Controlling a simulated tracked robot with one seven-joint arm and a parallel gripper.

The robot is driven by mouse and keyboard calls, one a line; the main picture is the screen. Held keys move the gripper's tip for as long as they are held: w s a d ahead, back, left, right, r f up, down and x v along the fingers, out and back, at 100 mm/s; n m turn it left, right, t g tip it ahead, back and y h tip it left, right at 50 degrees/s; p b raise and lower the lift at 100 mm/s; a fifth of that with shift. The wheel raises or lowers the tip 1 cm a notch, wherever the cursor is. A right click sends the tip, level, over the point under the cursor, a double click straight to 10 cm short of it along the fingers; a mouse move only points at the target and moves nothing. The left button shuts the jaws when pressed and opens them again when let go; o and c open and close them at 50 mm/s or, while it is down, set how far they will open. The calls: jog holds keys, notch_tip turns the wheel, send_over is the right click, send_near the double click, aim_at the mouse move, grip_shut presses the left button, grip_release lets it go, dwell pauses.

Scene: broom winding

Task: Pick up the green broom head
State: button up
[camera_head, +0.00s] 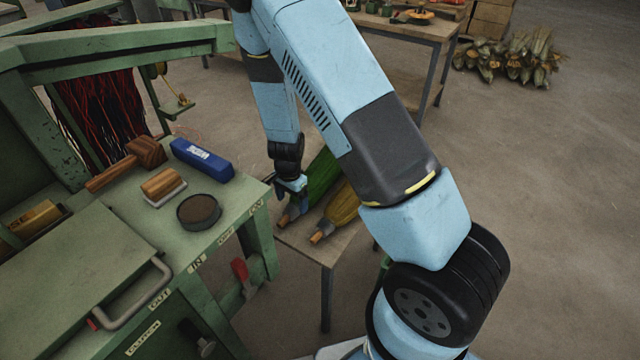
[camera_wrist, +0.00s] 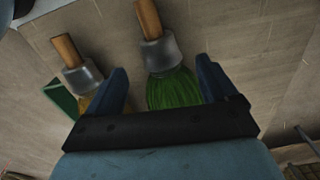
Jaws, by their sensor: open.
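The green broom head (camera_head: 322,176) lies on a small wooden table, partly behind my arm in the head view. In the wrist view the green broom head (camera_wrist: 174,88) shows green bristles, a grey collar and a wooden stub. My gripper (camera_head: 291,186) is over its collar end in the head view. In the wrist view my gripper (camera_wrist: 168,80) is open, with the green bristles between its two blue fingers. I cannot tell whether the fingers touch it. A yellow broom head (camera_head: 341,207) lies beside it, and its collar shows left of the left finger (camera_wrist: 82,77).
The small table (camera_head: 318,248) stands right of the green workbench (camera_head: 205,238). On the bench are a blue box (camera_head: 202,159), a brush (camera_head: 163,185), a round tin (camera_head: 198,211) and a mallet (camera_head: 146,152).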

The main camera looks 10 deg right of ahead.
aim_at(292, 205)
jog(key=shift+w+f, duration=0.15)
jog(key=shift+f, duration=2.6)
jog(key=shift+c, duration=0.3)
jog(key=c, duration=1.2)
